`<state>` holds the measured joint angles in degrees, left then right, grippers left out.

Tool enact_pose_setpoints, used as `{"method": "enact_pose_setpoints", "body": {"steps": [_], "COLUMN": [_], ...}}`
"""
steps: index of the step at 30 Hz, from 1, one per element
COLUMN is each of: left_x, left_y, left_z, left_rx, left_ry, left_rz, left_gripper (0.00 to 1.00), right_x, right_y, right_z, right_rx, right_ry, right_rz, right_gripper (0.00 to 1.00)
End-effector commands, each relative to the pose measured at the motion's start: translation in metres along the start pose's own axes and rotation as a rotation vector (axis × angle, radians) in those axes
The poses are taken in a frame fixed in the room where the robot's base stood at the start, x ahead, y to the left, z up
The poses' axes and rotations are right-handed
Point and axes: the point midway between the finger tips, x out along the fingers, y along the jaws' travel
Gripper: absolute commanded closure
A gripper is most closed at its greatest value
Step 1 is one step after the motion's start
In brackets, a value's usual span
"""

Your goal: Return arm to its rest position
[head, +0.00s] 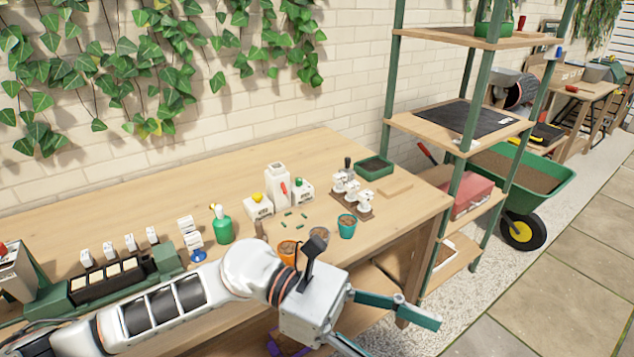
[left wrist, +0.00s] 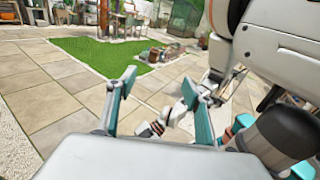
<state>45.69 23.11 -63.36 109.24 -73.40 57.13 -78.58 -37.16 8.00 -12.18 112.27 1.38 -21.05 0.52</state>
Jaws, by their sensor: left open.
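My left arm crosses the front of the workbench in the head view. Its left gripper (head: 393,334) is out past the bench's front right edge, over the gravel and paving. Its two teal fingers are spread apart with nothing between them. In the left wrist view the left gripper (left wrist: 157,80) is also open and empty, pointing toward paving and a lawn. White and dark arm parts and teal pieces fill the right of that view; they look like my other arm, but its fingers cannot be made out. The right gripper does not show in the head view.
The workbench (head: 110,210) holds a green spray bottle (head: 223,228), a teal pot (head: 347,226), an orange pot (head: 288,252) partly behind my arm, and a green tray (head: 374,167). A shelf rack (head: 470,130) and a green wheelbarrow (head: 545,185) stand right. Paving (head: 570,290) is clear.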

Motion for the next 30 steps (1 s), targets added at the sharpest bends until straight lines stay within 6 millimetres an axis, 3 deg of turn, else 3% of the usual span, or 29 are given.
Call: {"method": "enact_pose_setpoints", "body": {"steps": [3,7,11,14,18,22,26,30], "left_x": [-0.004,-0.029,-0.069,-0.106,-0.161,-0.207,-0.240,-0.262], "left_y": [0.018,0.046,0.075,0.093,0.105,0.095,0.067,0.020], "left_z": [0.025,0.038,0.028,0.003,-0.059,-0.135,-0.213,-0.290], "left_rx": [-0.239,-0.517,-0.807,-1.034,-1.350,-1.622,-1.845,-2.031], "left_ry": [-0.242,-0.501,-0.765,-0.972,-1.271,-1.554,-1.817,-2.083], "left_rz": [0.099,0.201,0.295,0.361,0.448,0.522,0.585,0.647], "left_gripper": [0.48,0.48,0.48,0.48,0.48,0.48,0.48,0.48], "right_x": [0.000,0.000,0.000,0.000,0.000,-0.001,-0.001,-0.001], "right_y": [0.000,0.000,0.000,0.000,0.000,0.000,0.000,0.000], "right_z": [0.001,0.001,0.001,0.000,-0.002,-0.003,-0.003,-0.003], "right_rx": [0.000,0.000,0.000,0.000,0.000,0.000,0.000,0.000], "right_ry": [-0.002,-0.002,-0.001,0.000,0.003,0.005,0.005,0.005], "right_rz": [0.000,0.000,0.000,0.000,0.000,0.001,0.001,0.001], "right_gripper": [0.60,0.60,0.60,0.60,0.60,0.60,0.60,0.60]}}
